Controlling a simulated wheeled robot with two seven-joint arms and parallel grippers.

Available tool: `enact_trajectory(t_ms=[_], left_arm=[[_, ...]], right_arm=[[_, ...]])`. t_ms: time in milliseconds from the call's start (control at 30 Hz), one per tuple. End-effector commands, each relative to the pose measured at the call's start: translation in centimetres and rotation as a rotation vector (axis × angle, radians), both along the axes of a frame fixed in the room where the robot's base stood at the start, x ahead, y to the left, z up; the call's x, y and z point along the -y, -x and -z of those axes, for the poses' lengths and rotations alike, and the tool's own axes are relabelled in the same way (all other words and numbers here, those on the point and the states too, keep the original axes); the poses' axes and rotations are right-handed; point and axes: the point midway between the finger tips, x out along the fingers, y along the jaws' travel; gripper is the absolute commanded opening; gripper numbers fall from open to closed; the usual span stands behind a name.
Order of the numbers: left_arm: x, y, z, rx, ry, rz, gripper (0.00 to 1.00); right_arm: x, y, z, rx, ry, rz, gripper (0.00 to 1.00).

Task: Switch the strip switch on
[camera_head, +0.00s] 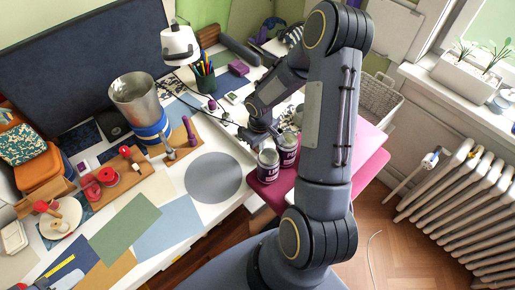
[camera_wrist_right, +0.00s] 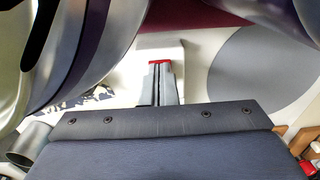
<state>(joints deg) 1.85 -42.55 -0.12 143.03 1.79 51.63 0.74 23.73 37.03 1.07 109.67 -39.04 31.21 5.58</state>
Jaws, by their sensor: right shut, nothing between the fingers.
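My right gripper (camera_head: 274,136) reaches down to the desk behind the two labelled tins. In the right wrist view its two fingers (camera_wrist_right: 160,78) are together with nothing between them. A small red patch (camera_wrist_right: 159,62) shows right at the fingertips; it looks like the strip's switch, and the fingers hide most of it. I cannot tell whether they touch it or which way it is tipped. A pale strip-like body (camera_wrist_right: 160,42) lies just beyond the fingertips. In the head view my right arm and the tins hide the strip's switch. My left gripper is not in view.
A grey round mat (camera_head: 214,178) lies bare on the desk. A metal-and-blue pot (camera_head: 137,100), a pen cup (camera_head: 203,78) and a white lamp (camera_head: 180,45) stand farther left.

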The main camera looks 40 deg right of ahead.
Motion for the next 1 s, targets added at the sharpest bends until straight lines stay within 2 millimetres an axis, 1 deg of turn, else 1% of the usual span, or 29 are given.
enact_trajectory(t_ms=[200, 367, 1000], left_arm=[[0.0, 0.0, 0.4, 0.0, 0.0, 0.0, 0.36], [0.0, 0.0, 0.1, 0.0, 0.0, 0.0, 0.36], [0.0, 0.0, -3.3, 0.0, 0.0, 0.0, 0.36]], right_arm=[[0.0, 0.0, 0.4, 0.0, 0.0, 0.0, 0.0], [0.0, 0.0, 0.1, 0.001, 0.0, 0.0, 0.0], [0.0, 0.0, -5.0, 0.0, 0.001, -0.001, 0.0]])
